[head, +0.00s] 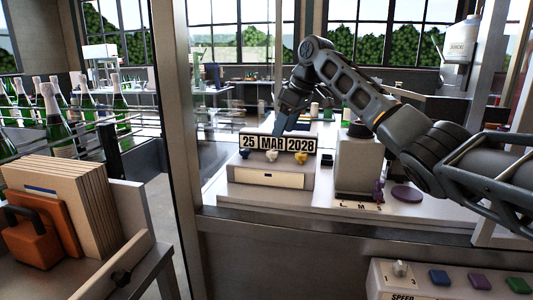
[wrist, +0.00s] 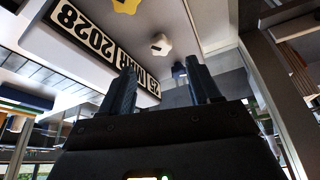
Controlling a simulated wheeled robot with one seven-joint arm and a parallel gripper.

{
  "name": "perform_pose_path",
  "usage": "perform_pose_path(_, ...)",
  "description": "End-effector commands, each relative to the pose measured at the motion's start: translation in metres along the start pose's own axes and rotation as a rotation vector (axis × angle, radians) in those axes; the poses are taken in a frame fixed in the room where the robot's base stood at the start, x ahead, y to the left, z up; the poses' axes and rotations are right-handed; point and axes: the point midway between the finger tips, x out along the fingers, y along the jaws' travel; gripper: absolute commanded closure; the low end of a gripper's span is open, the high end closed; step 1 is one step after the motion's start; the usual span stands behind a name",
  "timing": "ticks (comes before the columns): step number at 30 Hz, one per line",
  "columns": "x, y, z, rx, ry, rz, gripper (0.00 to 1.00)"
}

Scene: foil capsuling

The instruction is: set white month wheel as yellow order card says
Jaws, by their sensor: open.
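The date display (head: 278,142) reads 25 MAR 2028 on a pale housing. Below it sit a blue wheel (head: 245,154), the white month wheel (head: 271,156) under MAR, and a yellow wheel (head: 300,157). My gripper (head: 279,124) shows just above the display in the head view. In the wrist view my gripper (wrist: 162,80) is open and empty, its fingers pointing towards the wheels. The white wheel (wrist: 160,44) is beyond the fingertips, apart from them; the blue wheel (wrist: 178,70) shows beside the right finger. I cannot make out a yellow order card.
A cream panel (head: 268,178) is on the housing front. A grey block (head: 360,165) and a purple disc (head: 406,194) stand to the right. A post (head: 177,120) rises at the left, with green bottles (head: 58,120) beyond it.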

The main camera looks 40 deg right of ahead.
Motion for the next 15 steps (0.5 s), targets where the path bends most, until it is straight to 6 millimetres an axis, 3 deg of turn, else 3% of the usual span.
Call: perform_pose_path(15, 0.065, -0.001, -0.001, 0.000, 0.000, -0.001, 0.38)
